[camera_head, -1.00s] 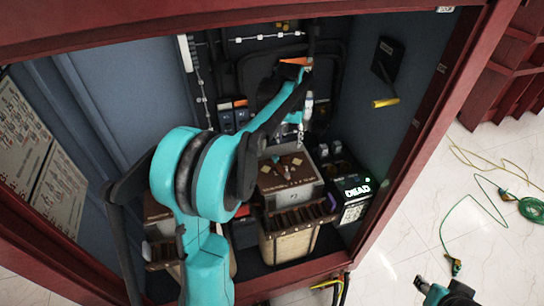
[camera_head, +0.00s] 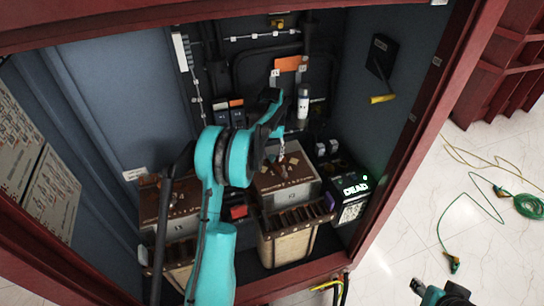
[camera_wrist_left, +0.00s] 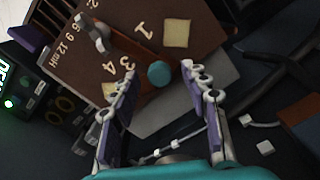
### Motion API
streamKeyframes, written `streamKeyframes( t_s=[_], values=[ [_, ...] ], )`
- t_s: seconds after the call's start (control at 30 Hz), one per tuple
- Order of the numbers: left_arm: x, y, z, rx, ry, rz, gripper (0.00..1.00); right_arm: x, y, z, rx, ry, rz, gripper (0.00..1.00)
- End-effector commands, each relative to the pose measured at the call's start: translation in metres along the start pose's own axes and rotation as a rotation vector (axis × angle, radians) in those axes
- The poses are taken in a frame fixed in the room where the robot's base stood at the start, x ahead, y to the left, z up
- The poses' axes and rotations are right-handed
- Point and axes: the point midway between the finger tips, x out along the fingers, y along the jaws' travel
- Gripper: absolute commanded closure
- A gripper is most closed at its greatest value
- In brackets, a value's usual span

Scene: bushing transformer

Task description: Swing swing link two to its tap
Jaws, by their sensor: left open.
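A brown-topped block (camera_head: 284,178) stands in the cabinet; its top also shows in the left wrist view (camera_wrist_left: 130,20), with white numerals and pale square pads (camera_wrist_left: 176,33). A bar, apparently a swing link (camera_wrist_left: 128,50), runs across this top from a metal pivot post (camera_wrist_left: 97,36) to a teal round knob (camera_wrist_left: 159,73). I cannot read which link number it is. My left gripper (camera_wrist_left: 160,92) is open over the block, its fingers on either side of the knob with gaps showing. In the head view the left gripper (camera_head: 278,146) points down at the block. My right gripper (camera_head: 445,294) is partly cut off at bottom right.
A second brown-topped block (camera_head: 178,200) stands to the left, partly behind my arm. A black box lit "DEAD" (camera_head: 350,190) stands close on the right. The red cabinet frame (camera_head: 410,140) borders the opening. Cables (camera_head: 470,185) lie on the floor outside.

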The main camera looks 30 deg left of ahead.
Motion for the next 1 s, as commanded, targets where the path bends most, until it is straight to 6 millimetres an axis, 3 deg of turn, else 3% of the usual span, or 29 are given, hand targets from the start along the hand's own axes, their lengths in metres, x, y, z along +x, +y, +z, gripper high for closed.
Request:
streamKeyframes(
  t_s=[0.3, 0.5, 1.0],
  values=[
    [0.0041, 0.0001, 0.0, 0.0, 0.0, 0.0, 0.54, 0.0008, 0.0, 0.0005, 0.0, 0.0, 0.0, 0.61],
    [0.004, 0.0001, 0.0, 0.0, 0.0, 0.0, 1.0, 0.0008, 0.0, 0.0005, 0.0, 0.0, 0.0, 0.61],
    [0.0034, 0.0062, -0.0055, 0.089, 0.0, 0.0, 1.0, -0.003, 0.0, -0.0022, 0.0, 0.0, 0.0, 0.61]
  ],
)
